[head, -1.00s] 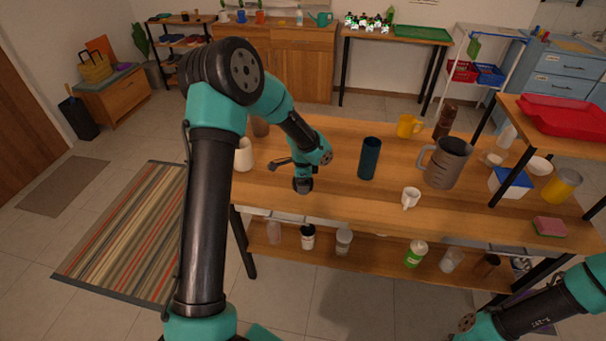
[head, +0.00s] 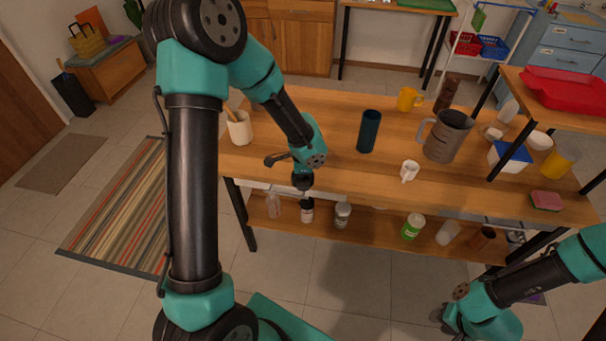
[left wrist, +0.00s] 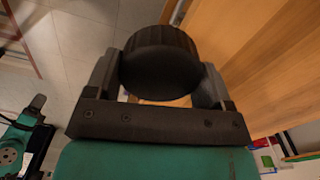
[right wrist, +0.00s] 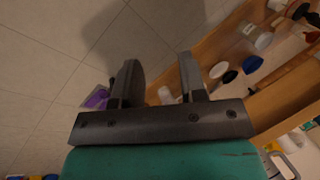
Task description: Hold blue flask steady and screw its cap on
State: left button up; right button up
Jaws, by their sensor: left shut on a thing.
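The blue flask (head: 368,131) is a dark blue cylinder standing upright on the wooden table, with no cap on top and neither gripper touching it. My left gripper (head: 302,181) is shut on a black ribbed round cap, out by the table's front edge, left of and nearer than the flask. The cap (left wrist: 160,62) fills the space between the fingers in the left wrist view. My right gripper (head: 440,316) is low at the right, in front of the table and well away from the flask. Its fingers (right wrist: 160,85) are apart and empty in the right wrist view.
A white mug (head: 409,171), a large grey pitcher (head: 446,136) and a yellow mug (head: 409,98) stand right of the flask. A cream utensil pot (head: 240,128) stands at the left end. Jars line the lower shelf (head: 375,228).

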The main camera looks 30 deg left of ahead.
jog(key=shift+o, duration=0.3)
jog(key=o, duration=1.1)
